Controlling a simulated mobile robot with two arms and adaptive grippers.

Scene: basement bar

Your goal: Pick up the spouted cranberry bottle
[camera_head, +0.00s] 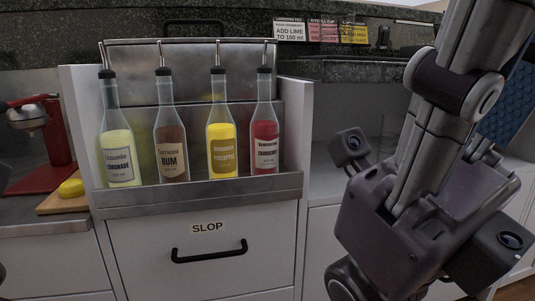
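The spouted cranberry bottle (265,140) is clear glass with red liquid, a cream label and a black cap with a metal pour spout. It stands upright at the right end of a row of bottles in the metal speed rail (210,193). My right arm (385,215) fills the right of the view, to the right of the bottle and apart from it. I cannot make out fingertips on it, so its gripper's state is unclear. My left gripper is not clearly in view; only dark shapes show at the left edge.
The pineapple bottle (221,140) stands just left of the cranberry bottle. The rum bottle (170,145) and lemonade bottle (118,150) stand farther left. A drawer marked SLOP (208,250) is below. A red juicer (45,145) and cutting board (62,203) are at left.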

